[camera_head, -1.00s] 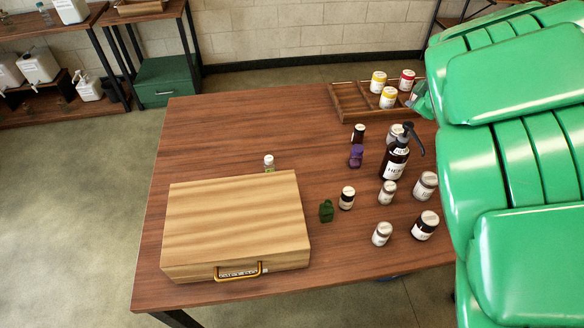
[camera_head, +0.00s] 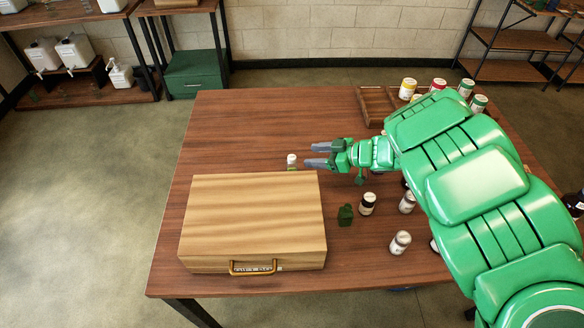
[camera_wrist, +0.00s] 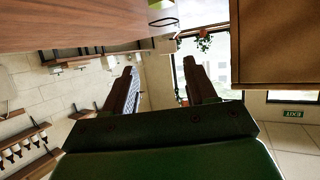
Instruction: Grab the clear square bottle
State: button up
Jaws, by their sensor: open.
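A small bottle with a white cap (camera_head: 291,161) stands on the table just behind the wooden case; the case hides its lower part, and it is too small to tell its shape for sure. It looks like the clear square bottle. My gripper (camera_head: 316,155) is open and empty, just right of this bottle, its two fingers pointing left toward it. In the wrist view, my gripper (camera_wrist: 161,68) shows its two fingers spread with nothing between them. I cannot clearly make out the bottle in the wrist view.
The wooden case (camera_head: 254,220) lies at the table's front left. A green bottle (camera_head: 345,215), a dark jar (camera_head: 367,203) and a white-labelled jar (camera_head: 400,242) stand right of it. A wooden tray (camera_head: 371,106) with jars is at the back. The table's back left is clear.

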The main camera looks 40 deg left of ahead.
aim_at(292, 157)
jog(key=shift+s+d+x, duration=0.1)
jog(key=shift+s+x, duration=0.05)
jog(key=shift+x, duration=1.25)
jog(key=shift+s+d+x, duration=0.1)
jog(key=shift+s+x, duration=0.1)
jog(key=shift+x, duration=1.15)
jog(key=shift+s+d+x, duration=0.1)
jog(key=shift+s+x, duration=0.05)
jog(key=shift+x, duration=1.25)
jog(key=shift+f, duration=0.15)
grip_shut()
